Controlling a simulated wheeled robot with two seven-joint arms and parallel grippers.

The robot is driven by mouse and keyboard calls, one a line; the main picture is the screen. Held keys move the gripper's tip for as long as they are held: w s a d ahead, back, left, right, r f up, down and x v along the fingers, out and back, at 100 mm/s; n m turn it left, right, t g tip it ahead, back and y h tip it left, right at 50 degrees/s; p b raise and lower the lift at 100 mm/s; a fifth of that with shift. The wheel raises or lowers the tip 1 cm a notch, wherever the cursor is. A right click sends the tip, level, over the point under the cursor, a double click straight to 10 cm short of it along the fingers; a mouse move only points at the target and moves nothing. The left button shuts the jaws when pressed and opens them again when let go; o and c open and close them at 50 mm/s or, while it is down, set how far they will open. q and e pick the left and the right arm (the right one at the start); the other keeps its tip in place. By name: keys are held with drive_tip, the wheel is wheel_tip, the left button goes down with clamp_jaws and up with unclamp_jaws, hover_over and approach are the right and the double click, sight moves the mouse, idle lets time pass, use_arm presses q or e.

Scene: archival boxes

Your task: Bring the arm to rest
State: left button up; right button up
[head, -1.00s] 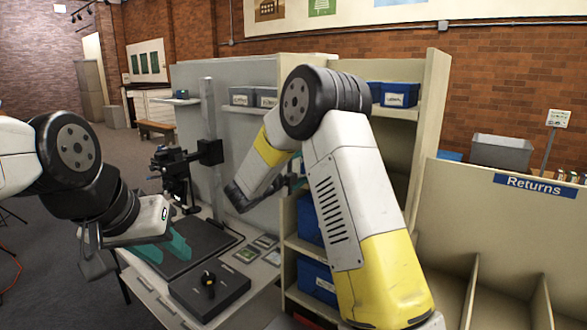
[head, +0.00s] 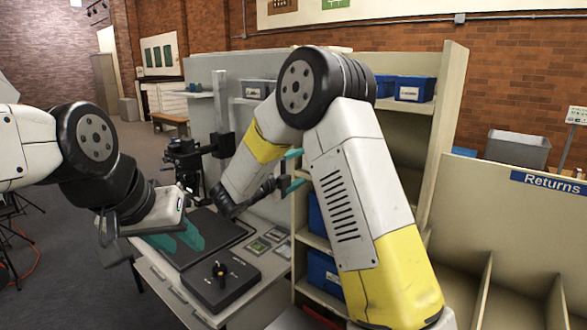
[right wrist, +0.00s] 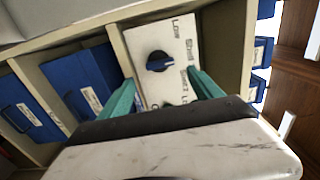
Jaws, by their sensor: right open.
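My right arm (head: 345,170) is raised and bent across the middle of the head view. Its gripper (head: 294,170) points toward the shelf unit, partly hidden by the arm.
A black box with a knob (head: 220,285) and a dark mat (head: 215,238) lie on the table. A camera stand (head: 185,160) rises behind them. Blue bins (head: 412,90) fill shelves near the right arm. A Returns bin unit (head: 490,220) stands at right.

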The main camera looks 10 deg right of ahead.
drive_tip(key=s+a+r+n+t+y, duration=0.1)
drive_tip(key=s+a+r+n+y, duration=0.1)
drive_tip(key=r+n+y, duration=0.45)
drive_tip(key=s+a+r+n+t+y, duration=0.1)
drive_tip(key=s+r+n+y, duration=0.1)
drive_tip(key=r+n+y, duration=0.45)
drive_tip(key=s+d+f+n+g, duration=0.2)
drive_tip(key=s+f+n+g, duration=0.1)
drive_tip(key=s, duration=0.7)
drive_tip(key=s+d+f+n+g+y, duration=0.1)
drive_tip(key=s+f+n, duration=0.4)
drive_tip(key=s, duration=0.5)
drive_tip(key=s+d+f+n+g+y, duration=0.1)
drive_tip(key=s+d+f+n+g, duration=0.3)
drive_tip(key=s, duration=0.6)
drive_tip(key=d+n, duration=0.1)
drive_tip(key=n, duration=0.1)
drive_tip(key=shift+n+g, duration=0.3)
